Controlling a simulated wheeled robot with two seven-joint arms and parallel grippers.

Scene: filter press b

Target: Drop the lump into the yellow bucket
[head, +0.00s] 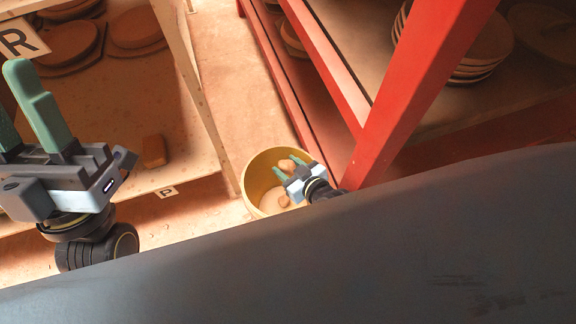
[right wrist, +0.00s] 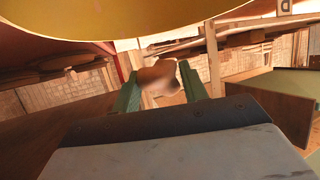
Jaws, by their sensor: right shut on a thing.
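The yellow bucket (head: 248,178) stands on the floor at the middle of the head view, with pale material in its bottom and a small brown piece (head: 283,201) showing inside its outline. My right gripper (head: 287,170) is shut on a brown lump (head: 287,165), which appears in front of the bucket's opening. In the right wrist view the lump (right wrist: 160,78) sits between the two green fingers, and the bucket's yellow wall (right wrist: 120,15) fills the top edge. My left gripper (head: 27,110) is at the far left, its green fingers apart and empty.
A red rack (head: 400,105) with stacked round plates stands close right of the bucket. At left, a wooden shelf (head: 110,110) holds flat brown discs and a brown block (head: 153,150). Bare floor (head: 225,70) lies behind the bucket.

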